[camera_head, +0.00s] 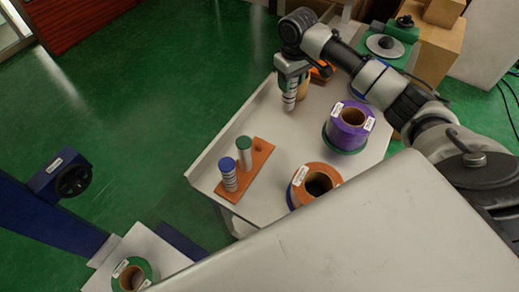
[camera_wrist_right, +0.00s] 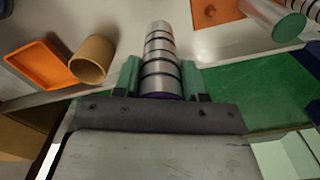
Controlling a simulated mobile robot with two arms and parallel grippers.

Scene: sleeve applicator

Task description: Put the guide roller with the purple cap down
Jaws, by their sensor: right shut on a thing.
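My right gripper (camera_head: 291,75) is shut on a silver guide roller (camera_head: 289,100) with dark rings, which hangs below it over the far left part of the table. In the right wrist view the roller (camera_wrist_right: 160,58) sits between the two green fingers (camera_wrist_right: 160,82). A thin purple edge shows at its gripper end; the cap is mostly hidden. An orange rack (camera_head: 248,179) holds a blue-capped roller (camera_head: 228,175) and a green-capped roller (camera_head: 244,153) upright. Its far hole is empty. The rack also shows in the wrist view (camera_wrist_right: 213,11). My left gripper is not in view.
A purple spool (camera_head: 346,130) and an orange spool (camera_head: 303,190) stand right of the rack on the white table (camera_head: 262,117). A cardboard core (camera_wrist_right: 92,58) and an orange tray (camera_wrist_right: 40,62) lie beside the held roller. The table between roller and rack is clear.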

